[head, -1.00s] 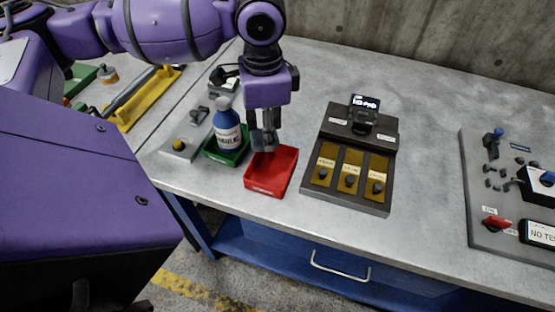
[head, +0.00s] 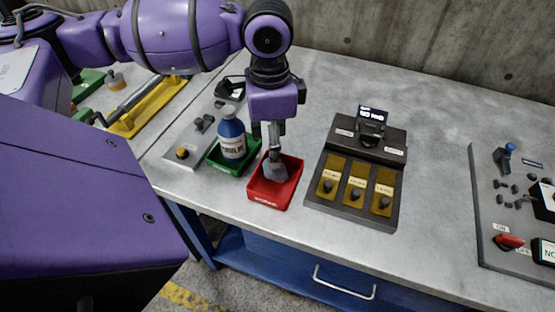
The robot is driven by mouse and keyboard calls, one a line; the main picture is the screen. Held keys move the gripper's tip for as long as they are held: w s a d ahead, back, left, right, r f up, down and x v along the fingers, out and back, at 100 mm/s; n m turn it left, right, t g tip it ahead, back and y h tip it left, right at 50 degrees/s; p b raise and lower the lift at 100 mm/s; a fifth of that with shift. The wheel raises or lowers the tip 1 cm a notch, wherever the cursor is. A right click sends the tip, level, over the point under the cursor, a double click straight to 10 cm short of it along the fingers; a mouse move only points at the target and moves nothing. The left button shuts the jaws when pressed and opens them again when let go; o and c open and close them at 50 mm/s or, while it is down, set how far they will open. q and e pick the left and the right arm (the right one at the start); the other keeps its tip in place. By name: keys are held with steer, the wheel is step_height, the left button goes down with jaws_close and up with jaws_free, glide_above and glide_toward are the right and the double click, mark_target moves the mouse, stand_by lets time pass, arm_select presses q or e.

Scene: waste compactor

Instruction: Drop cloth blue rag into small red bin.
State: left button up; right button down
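The cloth blue rag (head: 275,171), a small grey-blue crumpled piece, shows within the small red bin (head: 270,195), towards its back. Whether it rests on the bin floor cannot be told. My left gripper (head: 270,146) points down above the bin, just over the rag. Its fingers look apart, with a gap between them; whether a fingertip still touches the rag is unclear. My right gripper is not in view.
A green bin (head: 228,168) holding a blue and white bottle (head: 231,138) stands close to the left. A dark panel (head: 352,199) with yellow plates stands close to the right. A control panel (head: 490,232) lies at the far right. The grey table (head: 434,168) is clear between the panels.

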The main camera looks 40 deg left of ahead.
arm_select(q)
step_height(320, 180, up, 12)
steer(key=shift+f, duration=0.25)
stand_by(0.4)
